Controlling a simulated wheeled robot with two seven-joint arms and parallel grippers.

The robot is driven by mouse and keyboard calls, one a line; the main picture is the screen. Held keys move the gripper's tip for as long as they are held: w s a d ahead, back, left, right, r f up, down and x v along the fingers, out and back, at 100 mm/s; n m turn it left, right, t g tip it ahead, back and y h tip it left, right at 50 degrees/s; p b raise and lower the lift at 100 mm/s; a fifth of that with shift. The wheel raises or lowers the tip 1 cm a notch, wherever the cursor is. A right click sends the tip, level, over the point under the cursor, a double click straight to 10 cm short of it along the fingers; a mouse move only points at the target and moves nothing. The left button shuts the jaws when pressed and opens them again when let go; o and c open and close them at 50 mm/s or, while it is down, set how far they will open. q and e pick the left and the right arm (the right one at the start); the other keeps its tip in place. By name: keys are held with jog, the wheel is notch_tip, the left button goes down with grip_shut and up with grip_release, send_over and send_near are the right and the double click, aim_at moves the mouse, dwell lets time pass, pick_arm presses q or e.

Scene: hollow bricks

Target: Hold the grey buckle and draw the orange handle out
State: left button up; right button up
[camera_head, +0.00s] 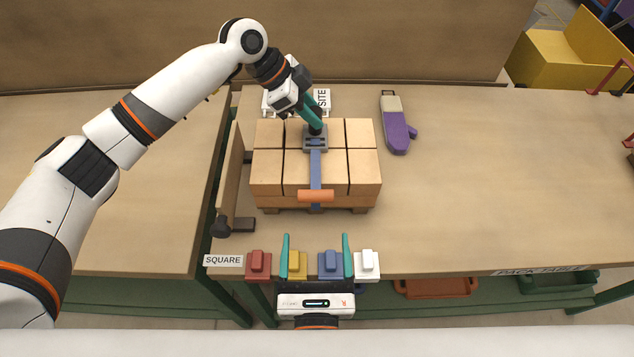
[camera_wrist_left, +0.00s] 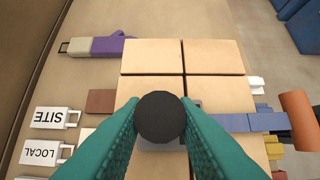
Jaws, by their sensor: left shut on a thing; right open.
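The grey buckle (camera_head: 305,142) sits on top of a stack of hollow bricks (camera_head: 268,168). A blue strap (camera_head: 315,172) runs from it toward the front to the orange handle (camera_head: 316,196), which hangs at the stack's front face. My left gripper (camera_head: 315,128) points down from above and is shut on a black round knob (camera_wrist_left: 162,117) at the buckle. In the left wrist view its teal fingers hide much of the buckle; the orange handle (camera_wrist_left: 300,120) shows at right. My right gripper (camera_head: 316,257) is open and empty, fingers pointing up the picture, in front of the handle.
Red (camera_head: 258,265), yellow (camera_head: 296,265), blue (camera_head: 330,265) and white (camera_head: 367,265) blocks line the table's front edge around my right gripper. A wooden upright board (camera_head: 230,178) stands left of the stack. A purple-and-grey tool (camera_head: 396,125) lies right; beyond it the table is clear.

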pick_arm(q)
jog(key=o, duration=1)
jog(key=shift+c, duration=0.2)
jog(key=shift+r, duration=0.1)
jog(key=v, duration=1.1)
jog(key=shift+a+r, duration=0.3)
